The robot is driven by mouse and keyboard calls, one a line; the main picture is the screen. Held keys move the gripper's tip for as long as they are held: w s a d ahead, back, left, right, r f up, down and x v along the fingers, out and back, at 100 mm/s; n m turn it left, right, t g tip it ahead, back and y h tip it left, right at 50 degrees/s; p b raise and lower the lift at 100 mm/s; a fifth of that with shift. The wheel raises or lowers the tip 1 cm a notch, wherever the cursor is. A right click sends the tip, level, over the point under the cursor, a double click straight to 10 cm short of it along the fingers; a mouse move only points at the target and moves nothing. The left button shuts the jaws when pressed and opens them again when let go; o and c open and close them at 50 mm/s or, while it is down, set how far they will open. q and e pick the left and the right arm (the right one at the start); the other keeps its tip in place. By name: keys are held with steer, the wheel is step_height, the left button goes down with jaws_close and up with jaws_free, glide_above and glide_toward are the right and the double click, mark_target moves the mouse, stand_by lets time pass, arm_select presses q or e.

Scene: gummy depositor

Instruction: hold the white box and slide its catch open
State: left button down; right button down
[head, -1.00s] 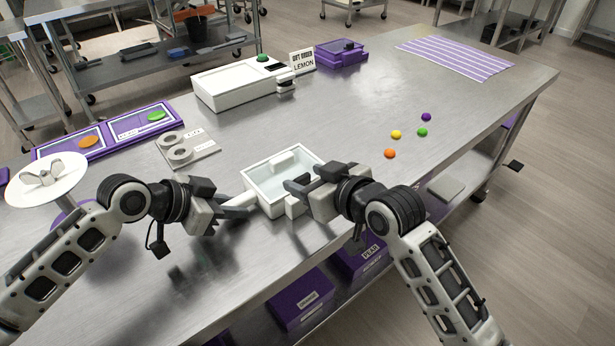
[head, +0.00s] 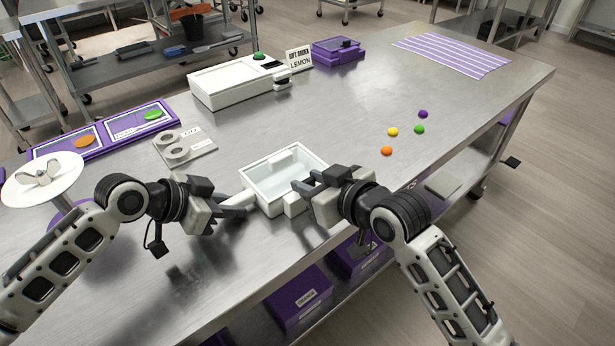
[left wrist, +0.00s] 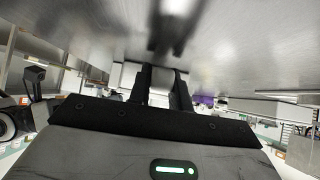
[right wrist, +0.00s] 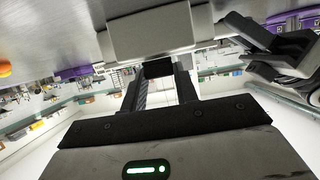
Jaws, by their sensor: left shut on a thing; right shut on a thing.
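The white box (head: 257,194) is open-topped and sits at the table's near edge, with a small white block on its inner far wall. My left gripper (head: 238,207) is shut on the white handle (head: 236,199) at the box's left side. My right gripper (head: 299,187) is at the box's right front corner, shut on what appears to be its catch. The grip itself is hidden by the fingers. A white block (head: 293,205) juts from the front beside it. In the right wrist view the white body (right wrist: 150,32) lies just beyond the fingers.
Several small coloured gummies (head: 392,132) lie to the right. A white machine (head: 235,86) with a green button, a lemon order sign (head: 299,60) and a purple box (head: 336,49) stand behind. A plate with round cups (head: 186,150) and purple trays (head: 104,131) are left.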

arm_select(q)
steer(key=shift+w+a, duration=0.1)
steer(key=shift+a, duration=0.05)
arm_select(e)
steer(key=c, duration=1)
jaws_free()
steer(key=shift+c, duration=0.2)
arm_select(q)
steer(key=c, duration=1.2)
jaws_free()
arm_select(e)
steer(key=v, duration=1.2)
